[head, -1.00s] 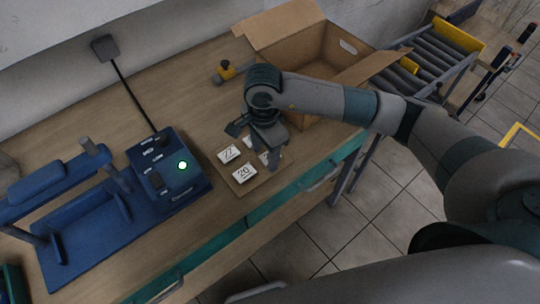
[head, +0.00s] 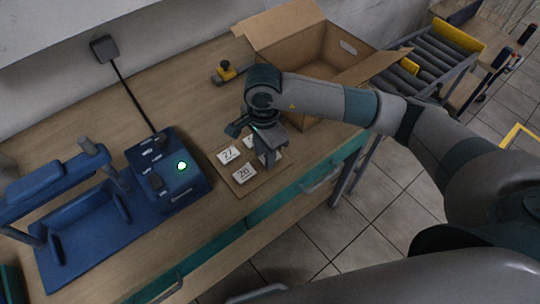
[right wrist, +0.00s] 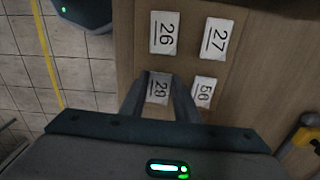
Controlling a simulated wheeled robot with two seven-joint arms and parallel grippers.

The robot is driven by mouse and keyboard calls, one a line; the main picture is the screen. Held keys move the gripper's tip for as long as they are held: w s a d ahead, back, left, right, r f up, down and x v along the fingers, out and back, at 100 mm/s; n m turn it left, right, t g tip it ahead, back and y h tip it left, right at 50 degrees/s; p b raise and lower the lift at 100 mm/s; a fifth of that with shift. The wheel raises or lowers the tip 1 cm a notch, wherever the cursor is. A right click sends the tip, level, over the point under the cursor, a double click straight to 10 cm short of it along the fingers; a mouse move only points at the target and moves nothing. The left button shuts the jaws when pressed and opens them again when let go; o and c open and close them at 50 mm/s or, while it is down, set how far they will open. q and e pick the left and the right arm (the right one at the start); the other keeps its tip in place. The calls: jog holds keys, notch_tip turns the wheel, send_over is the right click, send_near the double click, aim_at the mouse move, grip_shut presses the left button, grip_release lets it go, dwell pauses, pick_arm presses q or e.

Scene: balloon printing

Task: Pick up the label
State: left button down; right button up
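Several white number labels lie on a thin brown board (head: 241,191) on the table. In the head view, label 27 (head: 229,155) and label 26 (head: 244,173) show clearly; the other labels are mostly hidden behind my right gripper (head: 268,160). The right wrist view shows label 26 (right wrist: 163,32), label 27 (right wrist: 217,38), label 29 (right wrist: 159,88) and label 56 (right wrist: 203,93). There, my right gripper (right wrist: 158,92) is open, with its fingers on either side of label 29. I cannot tell how far above it they are. My left gripper is out of view.
An open cardboard box (head: 315,55) stands behind my right arm, and a roller conveyor (head: 435,60) is at the upper right. A yellow-and-dark item (head: 227,72) lies left of the box.

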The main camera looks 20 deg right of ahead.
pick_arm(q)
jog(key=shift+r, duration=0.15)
pick_arm(e)
jog(key=shift+r, duration=0.1)
jog(key=shift+c, duration=0.2)
